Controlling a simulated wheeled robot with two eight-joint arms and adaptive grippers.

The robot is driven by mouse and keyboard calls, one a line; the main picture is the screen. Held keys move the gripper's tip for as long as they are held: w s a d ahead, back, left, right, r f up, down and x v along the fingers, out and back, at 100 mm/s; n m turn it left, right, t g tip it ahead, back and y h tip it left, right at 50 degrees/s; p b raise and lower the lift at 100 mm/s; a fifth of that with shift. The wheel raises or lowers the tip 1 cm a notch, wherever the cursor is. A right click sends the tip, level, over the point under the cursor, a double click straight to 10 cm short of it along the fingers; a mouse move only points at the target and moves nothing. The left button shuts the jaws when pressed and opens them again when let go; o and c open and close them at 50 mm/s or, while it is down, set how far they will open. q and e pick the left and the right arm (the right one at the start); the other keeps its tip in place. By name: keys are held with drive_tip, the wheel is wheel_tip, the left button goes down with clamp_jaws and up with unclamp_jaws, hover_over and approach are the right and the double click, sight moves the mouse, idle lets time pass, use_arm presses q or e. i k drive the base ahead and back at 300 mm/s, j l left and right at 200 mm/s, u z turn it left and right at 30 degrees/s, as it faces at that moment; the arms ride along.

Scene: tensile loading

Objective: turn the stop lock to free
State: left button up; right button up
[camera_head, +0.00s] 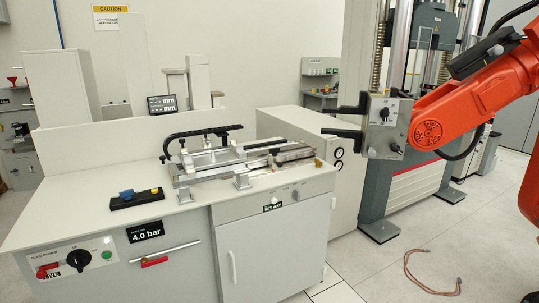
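I cannot pick out the stop lock for certain, as the small labels are unreadable. A grey box (385,126) with several small dark knobs on its face sits at the end of an orange arm at the right. One of them, an upper knob (384,114), has tiny markings around it. Two black prongs (345,121) stick out to the left of the box, apart from each other and with nothing between them. A black rotary knob (78,258) is on the front panel of the bench at the lower left.
The white bench (90,222) carries a metal fixture (215,160) with a black cable chain, and a black block (136,199) with blue and yellow buttons. The orange arm (470,100) crosses the upper right. A brown cable loop (430,275) lies on the floor.

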sight(274, 150)
drive_tip(key=i+l+z, duration=0.1)
drive_tip(key=i, duration=0.65)
drive_tip(key=i+l, duration=0.15)
drive_tip(key=i, duration=0.6)
drive_tip(key=l+z, duration=0.05)
